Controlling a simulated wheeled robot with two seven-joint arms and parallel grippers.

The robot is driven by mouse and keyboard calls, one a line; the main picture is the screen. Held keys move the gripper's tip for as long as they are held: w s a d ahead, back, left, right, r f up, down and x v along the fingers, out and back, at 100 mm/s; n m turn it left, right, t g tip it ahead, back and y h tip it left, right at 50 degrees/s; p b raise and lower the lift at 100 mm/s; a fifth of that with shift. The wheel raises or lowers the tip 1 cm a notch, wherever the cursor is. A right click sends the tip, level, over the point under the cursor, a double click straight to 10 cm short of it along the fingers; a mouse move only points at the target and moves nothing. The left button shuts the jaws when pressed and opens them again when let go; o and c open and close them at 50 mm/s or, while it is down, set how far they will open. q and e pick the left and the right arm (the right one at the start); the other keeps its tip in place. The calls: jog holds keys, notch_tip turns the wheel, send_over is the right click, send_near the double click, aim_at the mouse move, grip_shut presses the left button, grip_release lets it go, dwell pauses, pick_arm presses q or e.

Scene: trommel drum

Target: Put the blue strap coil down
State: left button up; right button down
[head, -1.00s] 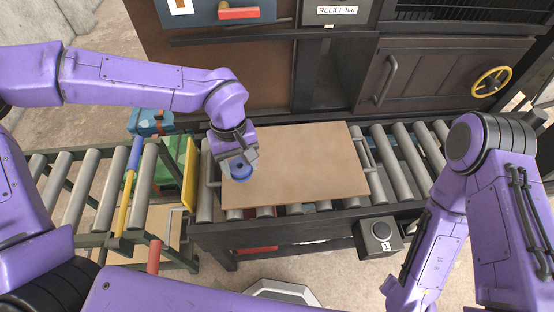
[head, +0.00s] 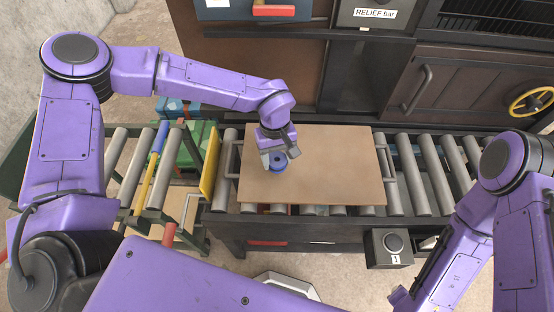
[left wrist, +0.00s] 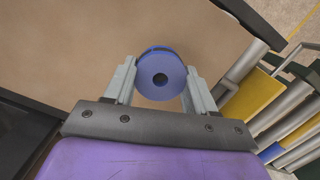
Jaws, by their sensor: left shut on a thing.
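The blue strap coil (head: 278,162) is a small round roll with a dark hole in its middle. My left gripper (head: 277,156) is shut on it, over the left part of a flat brown board (head: 335,165). In the left wrist view the coil (left wrist: 161,75) sits between the two grey fingers of the left gripper (left wrist: 160,88), with the board (left wrist: 60,50) below it. I cannot tell whether the coil touches the board. My right arm shows at the right edge of the head view, but its fingertips are not clearly visible.
The board lies on a roller conveyor (head: 432,175). A box with a round button (head: 392,245) is at the front. A dark cabinet with a yellow handwheel (head: 530,101) stands behind. Most of the board is bare.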

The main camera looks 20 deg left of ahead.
aim_at(277, 163)
pick_arm(q)
jog(key=f, duration=0.4)
jog(key=shift+w, duration=0.4)
jog(key=shift+s, duration=0.1)
jog(key=o, duration=1.1)
jog(key=shift+f, duration=0.1)
jog(key=r, duration=0.4)
jog(key=w+r, duration=0.1)
jog(key=r, duration=0.3)
jog(key=a+r, duration=0.1)
jog(key=r, duration=0.3)
jog(key=shift+w+r+b, duration=0.15)
jog(key=shift+b, duration=0.25)
